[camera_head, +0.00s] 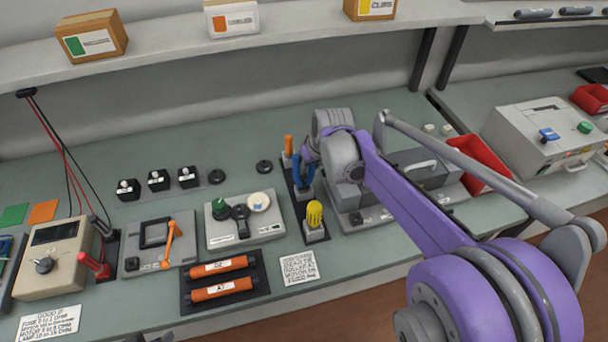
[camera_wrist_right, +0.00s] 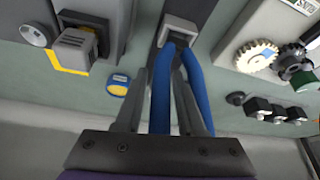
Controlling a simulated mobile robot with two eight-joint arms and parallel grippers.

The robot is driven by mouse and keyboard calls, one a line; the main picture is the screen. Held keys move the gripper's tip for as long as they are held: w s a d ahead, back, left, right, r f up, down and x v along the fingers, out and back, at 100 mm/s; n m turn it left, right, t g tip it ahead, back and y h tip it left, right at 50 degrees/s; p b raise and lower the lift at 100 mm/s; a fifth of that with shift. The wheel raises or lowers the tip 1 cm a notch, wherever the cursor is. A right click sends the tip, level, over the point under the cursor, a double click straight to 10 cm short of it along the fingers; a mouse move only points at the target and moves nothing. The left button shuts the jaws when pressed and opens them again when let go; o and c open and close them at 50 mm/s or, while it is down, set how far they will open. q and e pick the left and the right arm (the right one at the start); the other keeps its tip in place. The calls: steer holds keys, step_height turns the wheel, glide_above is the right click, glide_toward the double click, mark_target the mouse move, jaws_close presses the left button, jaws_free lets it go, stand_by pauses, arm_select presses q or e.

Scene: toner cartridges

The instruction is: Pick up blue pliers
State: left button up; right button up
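The blue pliers (camera_head: 303,170) stand upright in a holder on a dark tool rack, handles up. In the right wrist view, their two long blue handles (camera_wrist_right: 160,95) rise from a grey socket toward my gripper. My right gripper (camera_wrist_right: 160,85) is at the handles, one grey finger on the left and one on the right. One handle lies between the fingers, with a gap beside it, and the other runs past the right finger. Contact cannot be told. In the head view the right gripper (camera_head: 309,153) is partly hidden by its wrist. My left gripper is not in view.
An orange-handled tool (camera_head: 289,147) and a yellow-handled tool (camera_head: 314,214) share the rack (camera_head: 290,185). A grey machine (camera_head: 415,165) and a red bin (camera_head: 473,163) are to the right. A gear fixture (camera_head: 243,222) is left. A shelf (camera_head: 180,40) hangs behind.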

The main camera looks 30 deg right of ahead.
steer(key=shift+w+f, duration=0.1)
steer(key=shift+f, duration=0.1)
jaws_close()
stand_by(1.3)
